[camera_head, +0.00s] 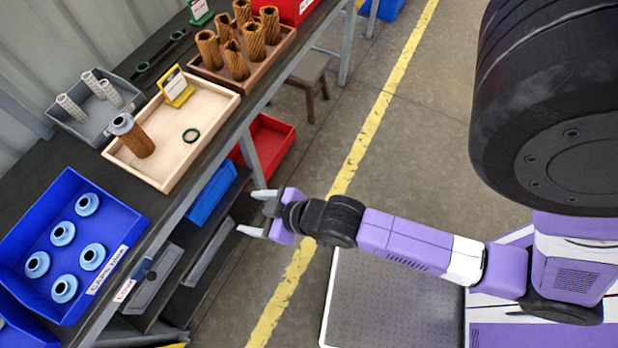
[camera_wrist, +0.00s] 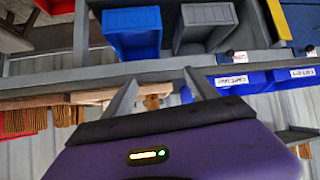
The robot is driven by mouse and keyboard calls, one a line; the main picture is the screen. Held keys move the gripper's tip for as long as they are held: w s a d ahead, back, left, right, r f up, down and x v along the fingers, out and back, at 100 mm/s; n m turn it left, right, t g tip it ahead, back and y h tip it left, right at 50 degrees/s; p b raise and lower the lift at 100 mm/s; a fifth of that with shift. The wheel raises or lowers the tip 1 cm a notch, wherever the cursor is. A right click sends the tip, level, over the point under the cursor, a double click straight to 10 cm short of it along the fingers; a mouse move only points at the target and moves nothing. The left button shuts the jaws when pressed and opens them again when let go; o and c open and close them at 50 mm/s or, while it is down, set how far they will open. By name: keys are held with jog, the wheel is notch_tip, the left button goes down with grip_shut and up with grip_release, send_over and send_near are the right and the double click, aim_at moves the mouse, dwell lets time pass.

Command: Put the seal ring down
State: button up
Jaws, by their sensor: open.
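A brown cartridge (camera_head: 136,143) with a blue-grey cap (camera_head: 121,123) stands at the tray's left side. My gripper (camera_head: 252,212) is open and empty. It is in front of the bench's edge, below and right of the tray in the head view, apart from the ring. In the wrist view its two fingers (camera_wrist: 160,88) are spread with nothing between them. The ring is not visible there.
A blue bin of caps (camera_head: 128,222) stands at the bench's near left. A grey bin (camera_head: 75,127) with pale cylinders and a brown tray (camera_head: 262,70) of cartridges flank the wooden tray. A yellow sign (camera_head: 176,88) stands at its back. Bins (camera_head: 212,192) sit under the bench.

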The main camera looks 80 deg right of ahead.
jog(key=s+a+r+t+b, duration=0.1)
jog(key=s+a+r+t, duration=0.1)
jog(key=s+r, duration=0.5)
jog(key=s+a+r+t+y+b, duration=0.1)
jog(key=s+a+r+t, duration=0.1)
jog(key=s+r, duration=0.4)
jog(key=shift+s+a+r+n+y, duration=0.3)
jog(key=shift+s+a+r+n, duration=0.15)
jog(key=shift+r, duration=0.75)
